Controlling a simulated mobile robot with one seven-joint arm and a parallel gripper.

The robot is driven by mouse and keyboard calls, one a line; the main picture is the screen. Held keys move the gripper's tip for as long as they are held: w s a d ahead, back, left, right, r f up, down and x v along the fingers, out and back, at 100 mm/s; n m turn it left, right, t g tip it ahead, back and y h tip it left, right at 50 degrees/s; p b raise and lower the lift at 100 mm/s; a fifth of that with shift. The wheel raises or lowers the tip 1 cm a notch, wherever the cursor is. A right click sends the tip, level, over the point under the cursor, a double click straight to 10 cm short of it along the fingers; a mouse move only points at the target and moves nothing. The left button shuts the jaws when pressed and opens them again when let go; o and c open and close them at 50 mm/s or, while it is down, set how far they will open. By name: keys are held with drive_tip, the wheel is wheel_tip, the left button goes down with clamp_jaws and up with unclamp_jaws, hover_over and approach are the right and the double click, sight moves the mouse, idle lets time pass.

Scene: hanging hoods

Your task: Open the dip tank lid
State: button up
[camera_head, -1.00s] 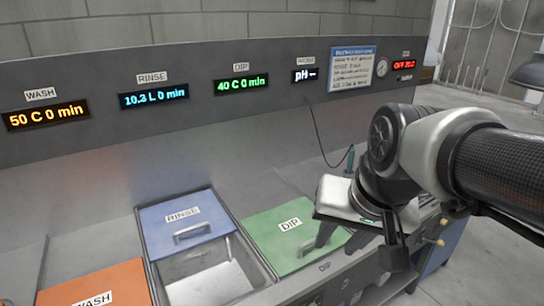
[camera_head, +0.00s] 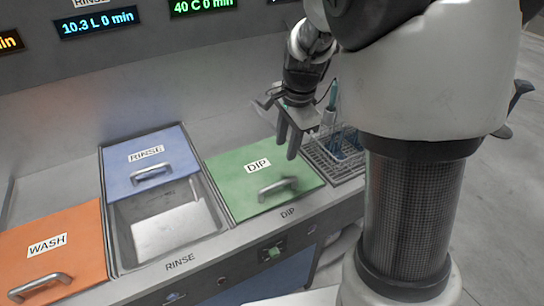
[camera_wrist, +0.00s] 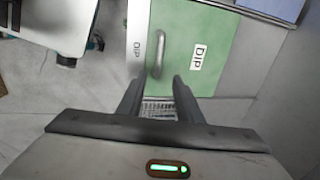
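The dip tank lid (camera_head: 232,168) is a green panel labelled DIP with a metal bar handle (camera_head: 278,187) near its front edge. It lies flat over its tank. My gripper (camera_head: 287,148) points down above the lid's back right edge, apart from the handle. In the wrist view, the green lid (camera_wrist: 190,25) and its handle (camera_wrist: 157,56) lie just beyond my fingertips (camera_wrist: 157,82). The fingers are apart with nothing between them.
The blue rinse lid (camera_head: 140,172) is slid back, leaving the rinse tank (camera_head: 122,232) partly uncovered. The orange wash lid (camera_head: 60,238) lies at the left. A wire rack (camera_head: 340,172) with bottles stands right of the dip lid. A control panel (camera_head: 255,262) runs along the front.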

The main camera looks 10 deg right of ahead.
sight(278, 183)
drive_tip(key=w+f, duration=0.1)
drive_tip(key=f, duration=0.4)
drive_tip(key=w+f+b, duration=0.1)
drive_tip(key=f, duration=0.5)
drive_tip(key=w+a+f, duration=0.1)
drive_tip(key=f, duration=0.4)
drive_tip(key=shift+a+f+b, duration=0.1)
drive_tip(key=shift+f+b, duration=0.25)
drive_tip(key=shift+b, duration=0.05)
clamp_jaws()
